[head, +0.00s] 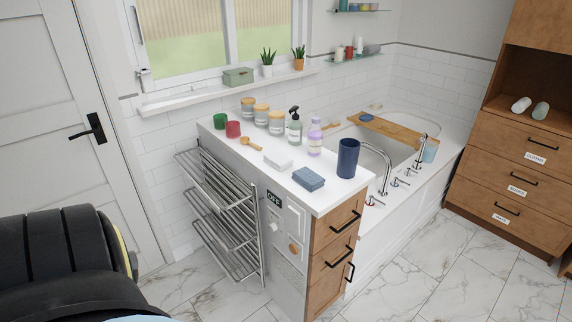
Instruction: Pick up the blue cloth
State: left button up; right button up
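The blue cloth (308,179) looks like a small folded grey-blue block in the head view. It lies flat on the white countertop (325,198), near the front edge of the cabinet. A dark blue cup (348,158) stands just behind it to the right, and a white bar (278,160) lies to its left. Nothing covers the cloth. Neither of my grippers shows. Only a large black part, which seems to be mine, fills the lower left corner, well apart from the counter.
Several jars (277,123), a pump bottle (295,126) and a purple-capped bottle (315,138) stand behind the cloth. A metal towel rack (222,212) juts from the counter's left side. The bath (400,150) is to the right. Marble floor (440,260) is clear in front.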

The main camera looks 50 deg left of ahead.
aim_at(305, 176)
jog(key=k, duration=0.2)
jog(key=u, duration=1.45)
